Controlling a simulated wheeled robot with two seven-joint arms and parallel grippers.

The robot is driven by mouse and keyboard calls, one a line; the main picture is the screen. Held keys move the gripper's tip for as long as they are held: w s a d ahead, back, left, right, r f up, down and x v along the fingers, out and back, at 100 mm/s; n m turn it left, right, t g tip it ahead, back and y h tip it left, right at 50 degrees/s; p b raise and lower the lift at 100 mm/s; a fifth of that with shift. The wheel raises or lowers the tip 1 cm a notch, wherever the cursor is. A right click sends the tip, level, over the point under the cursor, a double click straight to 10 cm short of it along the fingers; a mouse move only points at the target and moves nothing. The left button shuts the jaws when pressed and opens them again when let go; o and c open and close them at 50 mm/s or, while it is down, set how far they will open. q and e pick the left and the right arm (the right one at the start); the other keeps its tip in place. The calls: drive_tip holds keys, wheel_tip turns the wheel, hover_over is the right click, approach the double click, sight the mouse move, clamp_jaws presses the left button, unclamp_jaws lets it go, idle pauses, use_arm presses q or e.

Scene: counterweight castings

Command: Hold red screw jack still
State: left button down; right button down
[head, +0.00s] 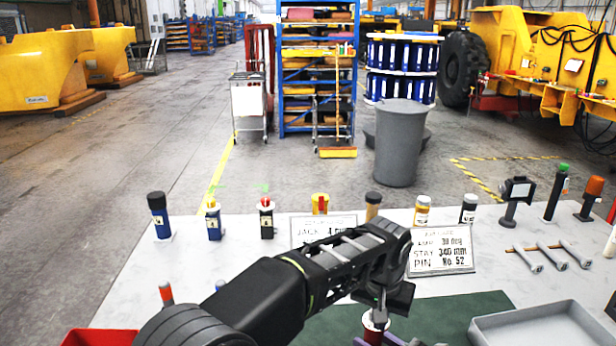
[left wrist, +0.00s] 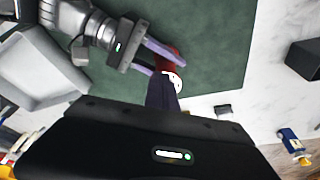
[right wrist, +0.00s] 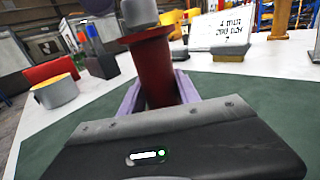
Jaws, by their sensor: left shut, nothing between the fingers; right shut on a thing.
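The red screw jack (head: 375,323) stands on the dark green mat (head: 450,318) at the bottom of the head view, partly covered by my left arm. In the right wrist view the jack (right wrist: 150,68) has a red flanged body with a grey top. My right gripper (head: 379,339) is shut on its body, a purple finger on either side. My left gripper (head: 380,303) is shut and empty, pointing down just above the jack's top. In the left wrist view its closed fingers (left wrist: 162,92) are beside the jack (left wrist: 170,62); I cannot tell whether they touch.
A grey tray (head: 540,330) lies right of the mat. Two signs stand behind, including a white card (head: 440,250). Bottles and jars line the table's back edge, such as a blue bottle (head: 159,216). A red bin (head: 98,338) is front left.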

use_arm(q)
wheel_tip(320, 180, up, 6)
idle(0.6)
use_arm(e)
drive_tip(key=c, duration=0.8)
unclamp_jaws()
drive_tip(key=v, duration=1.2)
use_arm(q)
drive_tip(key=shift+s, duration=0.1)
use_arm(e)
drive_tip(key=shift+d, duration=0.1)
